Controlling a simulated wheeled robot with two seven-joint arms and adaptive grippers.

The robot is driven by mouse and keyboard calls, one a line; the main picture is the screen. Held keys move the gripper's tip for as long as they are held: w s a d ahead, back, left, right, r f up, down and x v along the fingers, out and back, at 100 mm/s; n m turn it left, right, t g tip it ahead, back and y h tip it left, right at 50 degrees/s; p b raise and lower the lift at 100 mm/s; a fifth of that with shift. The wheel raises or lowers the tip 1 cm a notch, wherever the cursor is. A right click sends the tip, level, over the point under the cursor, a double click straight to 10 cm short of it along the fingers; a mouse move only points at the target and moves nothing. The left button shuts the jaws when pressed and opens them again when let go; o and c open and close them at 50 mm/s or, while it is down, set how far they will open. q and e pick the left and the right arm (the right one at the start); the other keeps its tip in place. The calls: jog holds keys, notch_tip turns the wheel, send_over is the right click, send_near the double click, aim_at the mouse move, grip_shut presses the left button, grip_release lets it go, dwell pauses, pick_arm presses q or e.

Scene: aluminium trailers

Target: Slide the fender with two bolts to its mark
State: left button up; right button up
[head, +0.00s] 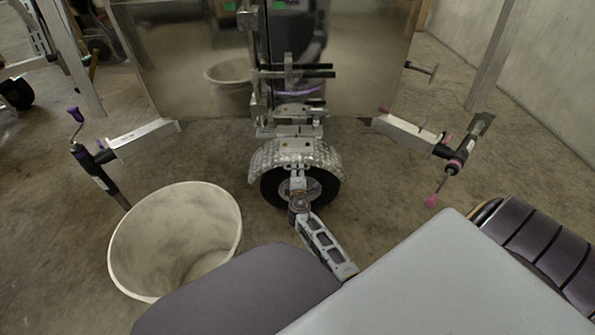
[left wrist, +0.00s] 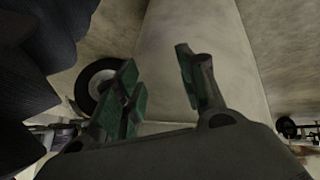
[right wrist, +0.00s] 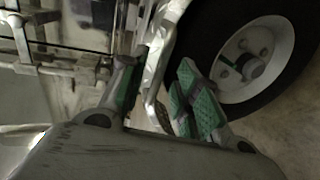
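The fender (head: 318,155) is silvery tread plate arched over the black wheel (head: 270,190) in the middle of the head view. Two small bolt heads (head: 283,143) show on its upper part. In the right wrist view the fender's bright edge (right wrist: 162,45) runs down beside the tyre. My right gripper (right wrist: 155,98) is at this edge, its fingers apart with a visible gap; contact cannot be told. I cannot make out the right gripper clearly in the head view. My left gripper (left wrist: 160,88) is open and empty. I cannot make out the mark.
A white bucket (head: 125,240) stands on the floor at left. Arms with purple-handled jacks (head: 95,165) and pink-handled jacks (head: 455,165) stick out on either side. A shiny trailer panel (head: 180,60) rises behind the wheel. Bare concrete lies between bucket and wheel.

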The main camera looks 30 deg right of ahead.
jog(key=shift+b+x, duration=0.3)
jog(key=shift+x, duration=1.15)
